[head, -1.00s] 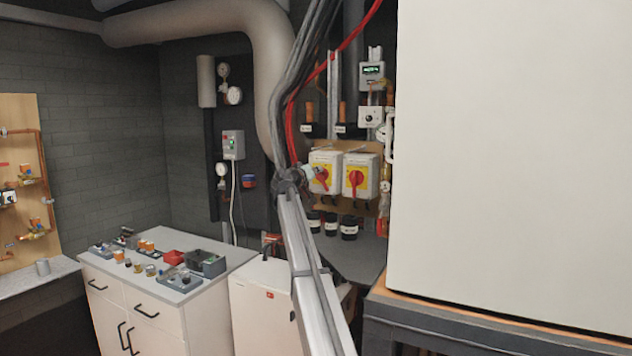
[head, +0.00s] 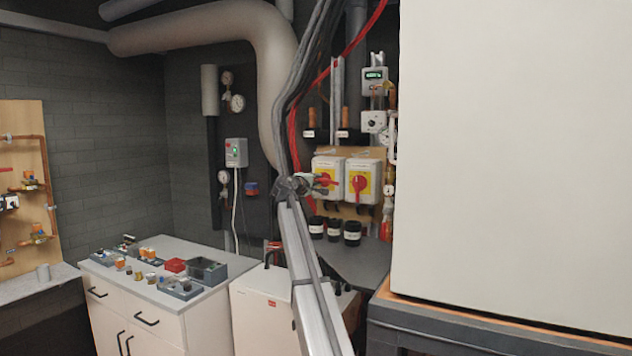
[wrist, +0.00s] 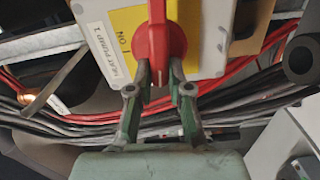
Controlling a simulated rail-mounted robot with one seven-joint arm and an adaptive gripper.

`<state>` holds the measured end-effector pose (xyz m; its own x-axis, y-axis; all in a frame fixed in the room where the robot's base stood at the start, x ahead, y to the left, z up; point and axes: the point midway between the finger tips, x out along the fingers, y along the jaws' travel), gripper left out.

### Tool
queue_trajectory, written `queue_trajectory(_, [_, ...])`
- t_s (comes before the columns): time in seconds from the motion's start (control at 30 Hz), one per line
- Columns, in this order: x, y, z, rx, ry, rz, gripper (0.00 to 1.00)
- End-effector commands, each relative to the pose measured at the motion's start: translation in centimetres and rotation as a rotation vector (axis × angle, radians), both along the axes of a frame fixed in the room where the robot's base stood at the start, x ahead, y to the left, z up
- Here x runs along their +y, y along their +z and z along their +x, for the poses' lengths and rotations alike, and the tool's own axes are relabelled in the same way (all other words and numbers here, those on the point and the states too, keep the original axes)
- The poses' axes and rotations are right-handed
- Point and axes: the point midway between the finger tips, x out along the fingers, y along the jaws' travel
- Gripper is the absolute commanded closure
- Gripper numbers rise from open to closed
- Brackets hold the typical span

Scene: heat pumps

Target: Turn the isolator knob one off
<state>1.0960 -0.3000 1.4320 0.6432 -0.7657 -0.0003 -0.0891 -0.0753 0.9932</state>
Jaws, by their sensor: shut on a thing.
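Isolator one is the left of two white boxes with yellow plates in the head view (head: 328,164). In the wrist view its yellow plate (wrist: 127,22) reads "I ON" beside a "HEAT PUMP 1" label. Its red knob (wrist: 165,40) fills the top middle of the wrist view, and it shows nearly sideways in the head view (head: 328,180). My gripper (wrist: 160,80) is shut on the knob's handle, one finger on each side. In the head view my arm partly hides the box's left side.
A second isolator (head: 362,181) with a red knob stands close on the right. Grey and red cables (wrist: 240,90) run behind the box. Black containers (head: 334,229) stand below. A large white cabinet (head: 510,150) fills the right side.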

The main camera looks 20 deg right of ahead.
Motion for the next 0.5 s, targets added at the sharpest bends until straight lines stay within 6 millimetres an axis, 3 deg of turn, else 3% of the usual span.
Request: queue_trajectory(0.5, [0.00,-0.18,0.06,0.103,0.001,-0.088,1.00])
